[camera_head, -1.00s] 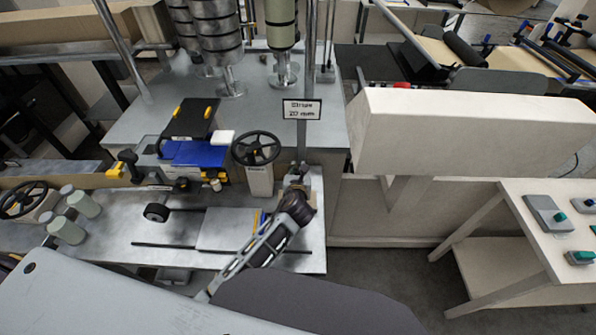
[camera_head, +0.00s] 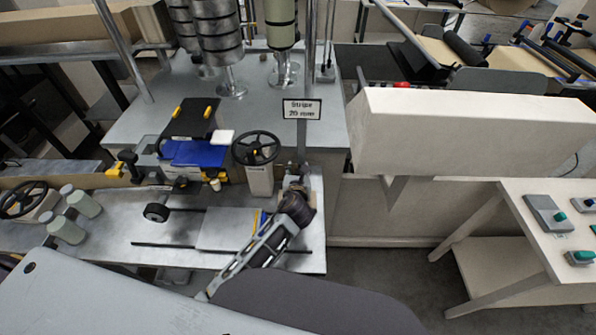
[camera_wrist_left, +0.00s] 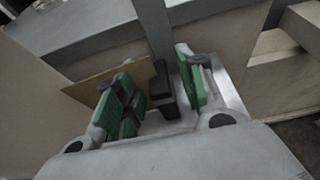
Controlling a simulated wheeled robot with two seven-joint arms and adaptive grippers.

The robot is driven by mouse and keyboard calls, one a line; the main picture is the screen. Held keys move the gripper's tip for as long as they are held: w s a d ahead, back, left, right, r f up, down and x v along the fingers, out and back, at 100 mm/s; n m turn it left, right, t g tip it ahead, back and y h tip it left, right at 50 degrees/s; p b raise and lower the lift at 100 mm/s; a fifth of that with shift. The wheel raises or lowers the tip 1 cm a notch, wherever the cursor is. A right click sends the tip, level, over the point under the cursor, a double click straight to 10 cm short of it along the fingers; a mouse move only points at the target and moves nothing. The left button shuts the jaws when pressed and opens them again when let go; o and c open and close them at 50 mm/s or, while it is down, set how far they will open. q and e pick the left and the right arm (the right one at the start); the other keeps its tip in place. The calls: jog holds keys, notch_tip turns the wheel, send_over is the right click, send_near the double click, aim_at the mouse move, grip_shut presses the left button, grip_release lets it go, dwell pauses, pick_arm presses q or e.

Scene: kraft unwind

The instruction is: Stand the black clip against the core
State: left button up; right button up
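My left gripper (camera_wrist_left: 163,88) shows in the left wrist view as two green-padded fingers standing apart. A small black block, which looks like the black clip (camera_wrist_left: 163,92), is upright between them. A narrow gap seems to show beside the left pad, but I cannot tell whether the pads press on it. In the head view my left arm reaches the right end of the metal bench, near the foot of the sign post; its wrist hides the fingers and clip. I cannot clearly make out the core. My right gripper is not in view.
A brown sheet (camera_wrist_left: 100,86) lies beside the left finger, and a grey post (camera_wrist_left: 154,28) rises just beyond. A black handwheel (camera_head: 256,148) and a blue-and-black unit (camera_head: 193,150) stand left of my wrist. A beige box beam (camera_head: 465,135) is at right.

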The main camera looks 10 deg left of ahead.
pick_arm(q)
jog(key=v, duration=1.1)
jog(key=shift+s, duration=0.25)
jog(key=shift+o, duration=0.4)
jog(key=shift+w+r, duration=0.1)
